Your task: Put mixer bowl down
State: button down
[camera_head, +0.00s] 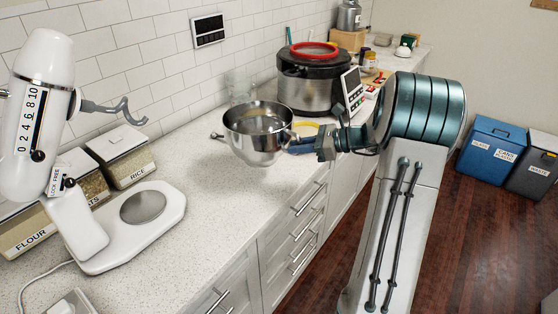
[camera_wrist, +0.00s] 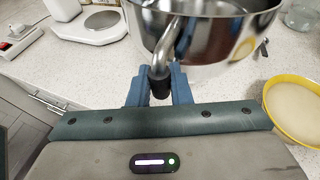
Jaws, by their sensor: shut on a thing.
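The mixer bowl (camera_head: 257,142) is a shiny steel bowl, upright and empty as far as I can see, over the counter in the head view. A shadow lies on the counter below and left of it, and it looks raised. My gripper (camera_head: 297,146) is at its right side. In the wrist view, my gripper (camera_wrist: 159,88) is shut on the handle of the mixer bowl (camera_wrist: 225,45). The white stand mixer (camera_head: 42,115) stands at the left with its head tilted up. Its round base plate (camera_head: 143,207) is bare.
A large pot (camera_head: 309,88) stands behind the bowl. A yellow bowl (camera_wrist: 297,112) is close to my gripper's right in the wrist view. Flour and rice containers (camera_head: 122,155) line the wall. The counter (camera_head: 205,225) between mixer and bowl is clear.

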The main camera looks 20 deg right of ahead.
aim_at(284, 149)
jog(key=w+a+f, duration=0.2)
jog(key=w+a, duration=0.1)
jog(key=shift+w+a+f+p, duration=0.15)
jog(key=shift+w+f+p, duration=0.05)
jog(key=shift+f+p, duration=0.55)
jog(key=shift+f, duration=1.6)
jog(key=c, duration=1.3)
grip_release()
jog(key=shift+f, duration=0.15)
